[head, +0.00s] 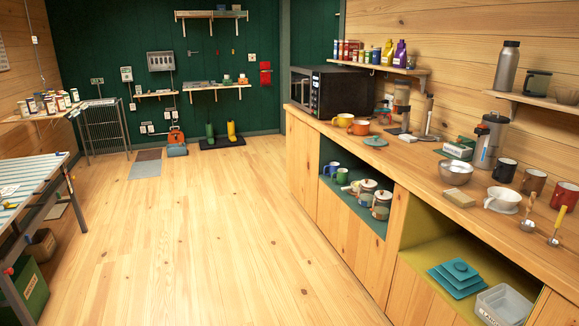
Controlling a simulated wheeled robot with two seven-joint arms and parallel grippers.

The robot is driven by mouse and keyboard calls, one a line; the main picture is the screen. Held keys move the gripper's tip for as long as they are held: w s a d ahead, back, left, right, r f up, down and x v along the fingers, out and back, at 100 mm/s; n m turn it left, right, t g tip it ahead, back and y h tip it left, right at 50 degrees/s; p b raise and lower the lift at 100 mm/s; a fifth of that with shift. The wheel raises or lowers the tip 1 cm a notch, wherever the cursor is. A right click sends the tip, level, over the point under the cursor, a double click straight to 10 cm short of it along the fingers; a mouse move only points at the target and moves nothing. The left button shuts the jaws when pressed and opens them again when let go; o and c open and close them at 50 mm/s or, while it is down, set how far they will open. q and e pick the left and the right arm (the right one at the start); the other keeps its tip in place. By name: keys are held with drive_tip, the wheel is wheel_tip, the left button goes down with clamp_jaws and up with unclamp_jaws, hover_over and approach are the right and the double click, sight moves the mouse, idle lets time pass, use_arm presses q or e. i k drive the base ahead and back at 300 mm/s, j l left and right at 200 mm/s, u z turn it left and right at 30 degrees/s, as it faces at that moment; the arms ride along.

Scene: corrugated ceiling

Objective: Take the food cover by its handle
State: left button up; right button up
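Two teal items could be the food cover, and I cannot tell for certain which is. Any handle on either is too small to make out clearly. Neither of my grippers is in the head view.
The counter (417,164) holds a metal bowl (455,173), mugs and a steel flask (489,140). Jars and mugs fill the other open compartment. The wood floor (220,240) is clear; a table (30,190) stands left.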

sight(375, 140)
drive_tip(key=i+z, duration=0.15)
drive_tip(key=i, duration=0.45)
drive_tip(key=i+j+z, duration=0.15)
drive_tip(key=i, duration=0.45)
drive_tip(key=i+j+z, duration=0.15)
drive_tip(key=i+z, duration=0.3)
drive_tip(key=i+j+z, duration=0.25)
drive_tip(key=z, duration=0.25)
drive_tip(key=i+j+z, duration=0.25)
drive_tip(key=j+z, duration=0.2)
drive_tip(key=i+j+z, duration=0.2)
drive_tip(key=j, duration=0.15)
drive_tip(key=i+j+z, duration=0.1)
drive_tip(key=j+z, duration=0.15)
drive_tip(key=i+j+z, duration=0.2)
drive_tip(key=j, duration=0.3)
drive_tip(key=k+l, duration=0.05)
